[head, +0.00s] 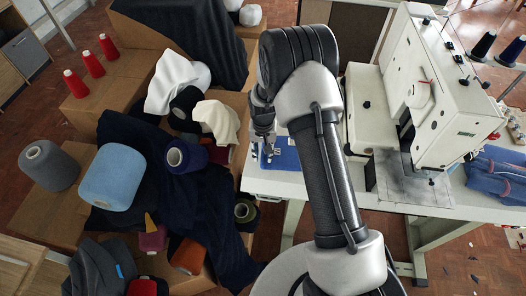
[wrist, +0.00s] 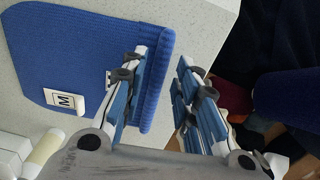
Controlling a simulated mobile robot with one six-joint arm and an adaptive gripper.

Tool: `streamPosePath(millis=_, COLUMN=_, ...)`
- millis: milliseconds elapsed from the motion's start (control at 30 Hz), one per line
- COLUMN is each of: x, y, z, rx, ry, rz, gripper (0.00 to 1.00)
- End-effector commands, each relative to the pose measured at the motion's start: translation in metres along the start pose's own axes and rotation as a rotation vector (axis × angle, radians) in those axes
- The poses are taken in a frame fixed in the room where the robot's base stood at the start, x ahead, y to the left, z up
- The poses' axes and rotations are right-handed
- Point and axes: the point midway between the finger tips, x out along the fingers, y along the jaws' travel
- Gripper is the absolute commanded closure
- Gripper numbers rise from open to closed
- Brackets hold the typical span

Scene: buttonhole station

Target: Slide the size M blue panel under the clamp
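The blue knitted panel (wrist: 75,55) lies flat on the pale table, with a white size tag reading M (wrist: 65,101) and a ribbed edge (wrist: 158,80). In the head view, part of the panel (head: 286,156) shows at the table's left end; my arm hides some of it. My gripper (wrist: 160,72) is open. One finger is over the panel near the ribbed edge, the other is beyond that edge, with nothing gripped. In the head view my gripper (head: 266,140) is at the panel's left side.
More blue folded pieces (head: 495,172) lie right of the machine. Left of the table, cardboard boxes (head: 45,210) hold yarn cones, including a light blue cone (head: 112,178), and dark cloth (head: 205,215). My arm crosses in front of the table.

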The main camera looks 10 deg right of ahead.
Motion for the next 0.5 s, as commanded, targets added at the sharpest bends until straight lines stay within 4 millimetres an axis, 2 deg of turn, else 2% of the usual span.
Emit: streamPosePath(millis=500, x=0.0095, y=0.0000, z=0.0000, rx=0.000, ry=0.000, rz=0.000, gripper=0.72)
